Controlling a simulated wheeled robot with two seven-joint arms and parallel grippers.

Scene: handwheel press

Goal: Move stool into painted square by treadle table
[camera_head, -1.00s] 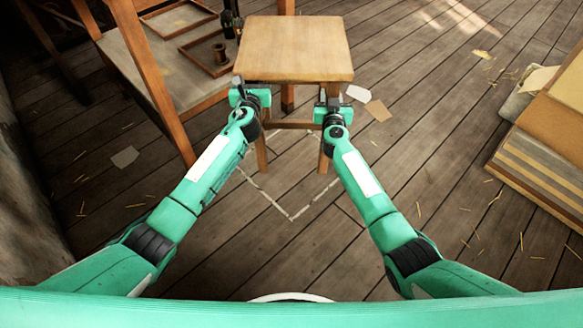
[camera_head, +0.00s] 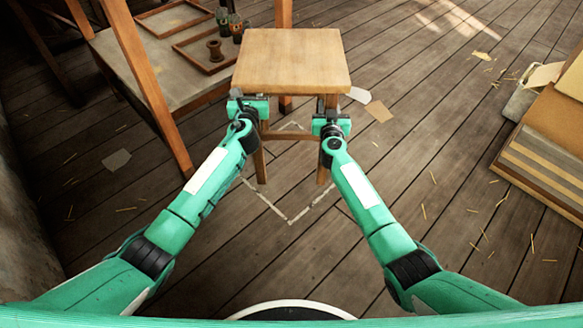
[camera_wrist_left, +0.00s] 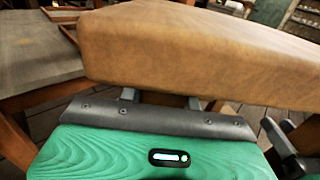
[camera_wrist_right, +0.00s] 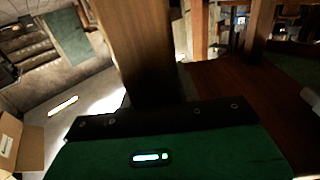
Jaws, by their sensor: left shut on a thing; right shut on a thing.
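The wooden stool (camera_head: 292,62) stands upright in front of me, with its square seat facing up. The painted square (camera_head: 291,221) is a worn white outline on the floor with its near corner toward me. The stool's front feet appear just inside its near lines; its rear feet are hidden. The treadle table (camera_head: 158,82) stands left of and behind the stool. My left gripper (camera_head: 248,104) is shut at the left front leg under the seat edge, which fills the left wrist view (camera_wrist_left: 200,55). My right gripper (camera_head: 331,120) is shut on the right front leg (camera_wrist_right: 137,50).
Trays, a spool (camera_head: 215,50) and bottles sit on the table. Its near leg (camera_head: 178,145) reaches the floor left of my left gripper. Stacked boards (camera_head: 545,165) lie at the right. Paper scraps (camera_head: 378,111) and straw litter the floor. Floor between stool and boards is mostly clear.

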